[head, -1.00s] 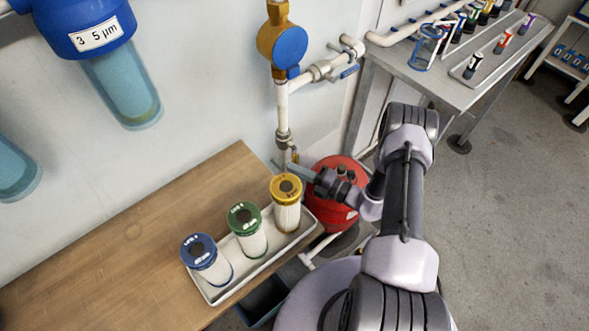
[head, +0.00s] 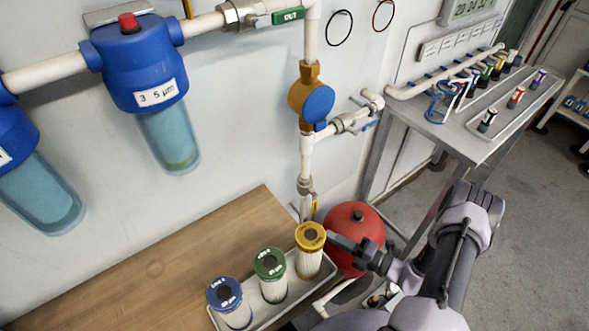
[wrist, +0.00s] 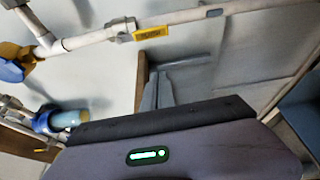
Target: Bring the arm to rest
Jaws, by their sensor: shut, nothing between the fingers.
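My arm is folded on the right of the head view. My gripper (head: 334,240) is shut and empty, pointing left. In the picture its tip is just right of the yellow-capped filter cartridge (head: 309,262) and in front of the red tank (head: 355,222); I cannot tell the exact gap. In the wrist view the shut grey fingers of my gripper (wrist: 158,88) show, with nothing between them.
The yellow-, green- (head: 272,285) and blue-capped (head: 230,303) cartridges stand in a white tray (head: 259,325) on a wooden bench (head: 150,270). Blue filter housings (head: 140,75) and a pipe with a blue-faced gauge (head: 318,103) are on the wall. A metal table (head: 462,141) holds small bottles.

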